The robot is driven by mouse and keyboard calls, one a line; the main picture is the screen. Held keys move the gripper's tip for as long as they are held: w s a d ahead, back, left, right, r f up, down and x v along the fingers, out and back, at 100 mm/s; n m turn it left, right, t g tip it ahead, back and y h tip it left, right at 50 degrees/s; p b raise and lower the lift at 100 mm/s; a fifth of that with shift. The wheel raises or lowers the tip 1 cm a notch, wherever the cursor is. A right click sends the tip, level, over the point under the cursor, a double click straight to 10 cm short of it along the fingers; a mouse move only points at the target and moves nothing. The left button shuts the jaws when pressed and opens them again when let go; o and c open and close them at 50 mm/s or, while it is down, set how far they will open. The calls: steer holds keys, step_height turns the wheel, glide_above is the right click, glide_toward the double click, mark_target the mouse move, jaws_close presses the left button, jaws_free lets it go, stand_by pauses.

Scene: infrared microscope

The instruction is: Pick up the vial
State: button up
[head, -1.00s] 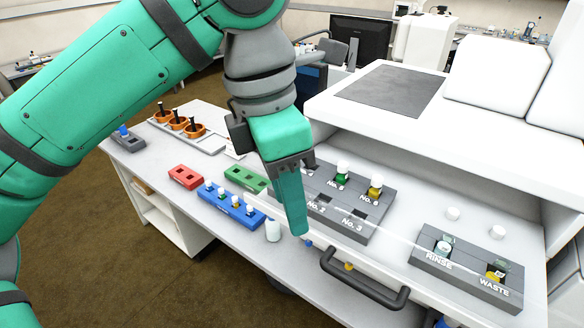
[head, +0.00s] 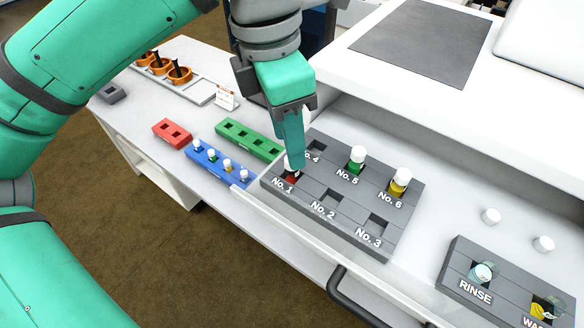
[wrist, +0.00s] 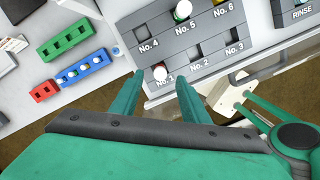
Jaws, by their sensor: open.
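A white-capped vial with red contents (head: 291,179) stands upright in slot No. 1 of the grey rack (head: 338,232). In the head view my gripper (head: 297,163) is at this vial and partly hides its cap. In the wrist view the white cap (wrist: 160,73) shows between the tips of my open gripper (wrist: 160,82), a little beyond them. I cannot tell whether a finger touches it. A green vial (head: 356,161) stands in No. 5 and a yellow vial (head: 400,183) in No. 6. Slots No. 2, No. 3 and No. 4 look empty.
A blue rack (head: 216,168) with several small vials, a green rack (head: 247,139) and a red rack (head: 172,134) lie left. The white machine housing (head: 350,75) rises behind the rack.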

mark_target(292, 175)
steer(key=shift+d+f, duration=0.15)
steer(key=shift+f, duration=2.85)
jaws_close()
